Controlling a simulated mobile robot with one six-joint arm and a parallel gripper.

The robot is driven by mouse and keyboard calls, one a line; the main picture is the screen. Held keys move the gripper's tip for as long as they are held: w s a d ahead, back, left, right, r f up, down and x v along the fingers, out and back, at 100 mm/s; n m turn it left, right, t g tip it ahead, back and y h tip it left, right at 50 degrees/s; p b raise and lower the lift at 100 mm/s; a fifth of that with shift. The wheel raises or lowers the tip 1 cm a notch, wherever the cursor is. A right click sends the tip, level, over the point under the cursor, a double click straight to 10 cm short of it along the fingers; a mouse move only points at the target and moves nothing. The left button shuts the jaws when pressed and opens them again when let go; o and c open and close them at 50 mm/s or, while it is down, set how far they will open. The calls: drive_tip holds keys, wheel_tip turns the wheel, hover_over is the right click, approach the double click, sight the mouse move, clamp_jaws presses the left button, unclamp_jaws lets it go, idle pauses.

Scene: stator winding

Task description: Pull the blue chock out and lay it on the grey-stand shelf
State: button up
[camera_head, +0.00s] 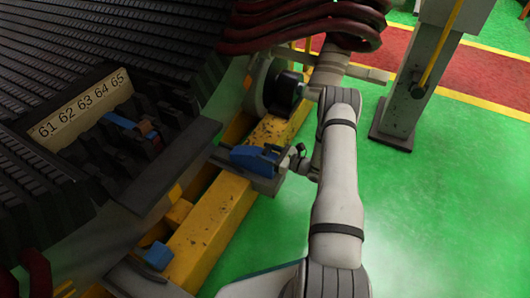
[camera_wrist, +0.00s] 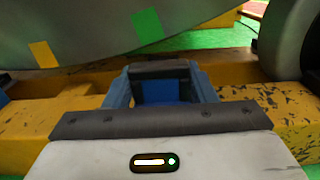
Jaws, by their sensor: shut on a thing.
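The blue chock (camera_head: 253,158) sits at the yellow beam beside the curved flank of the black stator, over a dark plate. My gripper (camera_head: 284,160) reaches it from the right and is shut on it. In the wrist view, a blue body (camera_wrist: 160,91) shows between two blue-grey sides, with a dark bar across its far end. The near part is hidden behind the gripper body. The chock's contact with the stator is not clear. A grey stand (camera_head: 425,65) rises from the green floor at the upper right; I cannot make out its shelf surface clearly.
The yellow beam (camera_head: 212,229) runs diagonally under the stator. Another blue block (camera_head: 158,255) lies farther down it. Thick dark-red coils (camera_head: 300,30) hang above a dark round wheel (camera_head: 287,92). Slot label 61–65 (camera_head: 85,108) is at left. Green floor (camera_head: 440,220) at right is clear.

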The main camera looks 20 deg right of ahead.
drive_tip(key=o, duration=1.5)
drive_tip(key=shift+c, duration=0.2)
drive_tip(key=p+v, duration=0.2)
drive_tip(key=v, duration=0.6)
